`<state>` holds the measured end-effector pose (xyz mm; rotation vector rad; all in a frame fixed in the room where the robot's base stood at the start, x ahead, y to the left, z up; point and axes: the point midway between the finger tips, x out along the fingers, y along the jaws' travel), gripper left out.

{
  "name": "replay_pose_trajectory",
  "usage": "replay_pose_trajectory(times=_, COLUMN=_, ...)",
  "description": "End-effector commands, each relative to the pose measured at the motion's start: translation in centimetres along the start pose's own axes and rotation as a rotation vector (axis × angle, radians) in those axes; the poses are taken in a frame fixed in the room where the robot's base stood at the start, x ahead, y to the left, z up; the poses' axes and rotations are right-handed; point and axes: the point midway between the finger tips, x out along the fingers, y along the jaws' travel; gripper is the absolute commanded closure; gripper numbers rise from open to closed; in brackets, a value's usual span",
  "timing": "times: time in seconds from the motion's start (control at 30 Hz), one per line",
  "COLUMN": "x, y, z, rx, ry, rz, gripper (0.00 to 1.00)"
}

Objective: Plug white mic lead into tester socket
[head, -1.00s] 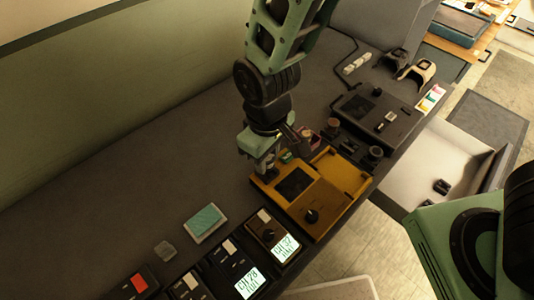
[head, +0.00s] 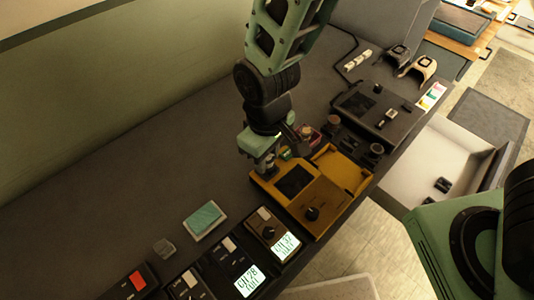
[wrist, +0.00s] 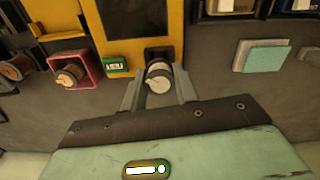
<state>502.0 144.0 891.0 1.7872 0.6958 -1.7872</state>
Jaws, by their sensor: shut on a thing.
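The yellow tester (head: 330,205) sits on the dark bench, with a dark panel and a black knob on top. In the wrist view its yellow edge (wrist: 183,25) is at the top, with a dark socket (wrist: 158,53) in it. My gripper (wrist: 160,88) is shut on the white mic lead's plug (wrist: 159,77), a short pale cylinder. The plug is right at the socket in line with it; I cannot tell how deep it sits. In the head view my gripper (head: 267,168) is at the tester's far left corner and hides the plug.
A green connector (wrist: 116,66) and a pink holder (wrist: 75,70) with a tan-ended plug are left of the socket in the wrist view. A teal-topped block (head: 206,221) and lit packs (head: 249,281) lie nearer. Bench behind the gripper is clear.

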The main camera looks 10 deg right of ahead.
Motion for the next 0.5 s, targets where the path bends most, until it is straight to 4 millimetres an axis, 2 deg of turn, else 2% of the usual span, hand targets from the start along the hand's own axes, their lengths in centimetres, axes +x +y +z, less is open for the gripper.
replay_pose_trajectory(times=0.5, x=0.79, y=0.00, z=-0.01, rx=0.000, ry=0.001, rz=0.000, gripper=0.92)
